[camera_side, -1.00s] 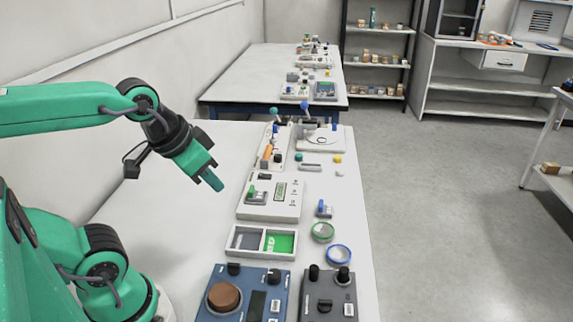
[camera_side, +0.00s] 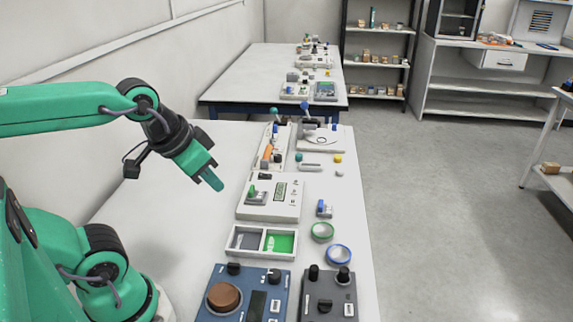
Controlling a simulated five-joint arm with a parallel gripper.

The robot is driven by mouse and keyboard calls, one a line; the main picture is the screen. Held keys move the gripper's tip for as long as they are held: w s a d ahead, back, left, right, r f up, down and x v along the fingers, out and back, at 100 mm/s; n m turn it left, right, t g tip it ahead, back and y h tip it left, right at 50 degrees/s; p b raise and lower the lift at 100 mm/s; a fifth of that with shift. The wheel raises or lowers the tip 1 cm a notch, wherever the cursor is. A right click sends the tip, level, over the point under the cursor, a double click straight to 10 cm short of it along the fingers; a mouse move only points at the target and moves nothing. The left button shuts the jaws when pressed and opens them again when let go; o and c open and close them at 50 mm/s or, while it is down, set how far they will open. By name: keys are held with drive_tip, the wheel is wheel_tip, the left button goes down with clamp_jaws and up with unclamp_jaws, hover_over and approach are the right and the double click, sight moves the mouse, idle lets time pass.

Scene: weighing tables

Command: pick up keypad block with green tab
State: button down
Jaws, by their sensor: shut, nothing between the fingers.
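A small grey block with a green tab (camera_side: 252,192) stands on the left part of a white device with a display (camera_side: 283,205) on the near table. I take it to be the keypad block, though its keys are too small to make out. Another small grey block with a blue tab (camera_side: 323,209) stands on the table to the right of that device. My gripper (camera_side: 213,181) is shut and empty. It hangs in the air to the left of the green-tab block, apart from it and pointing down to the right.
A two-part tray (camera_side: 262,256), one part green, lies in front of the white device. Green (camera_side: 322,231) and blue (camera_side: 339,255) rings lie to the right. Blue (camera_side: 240,293) and dark (camera_side: 330,293) control boxes stand at the front. The table's left side is clear.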

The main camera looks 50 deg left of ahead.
drive_tip(key=c, duration=1.4)
unclamp_jaws()
drive_tip(key=shift+o, duration=0.2)
drive_tip(key=shift+w, duration=0.1)
drive_tip(key=n+g, duration=0.5)
drive_tip(key=n, duration=0.4)
hover_over(250, 189)
drive_tip(key=f, duration=1.1)
drive_tip(key=shift+d+f, duration=0.2)
drive_tip(key=shift+f, duration=0.1)
drive_tip(key=shift+w+a+f+g, duration=0.1)
drive_tip(key=shift+a+f+g, duration=0.15)
drive_tip(key=shift+f+g, duration=0.1)
drive_tip(key=shift+f, duration=1.3)
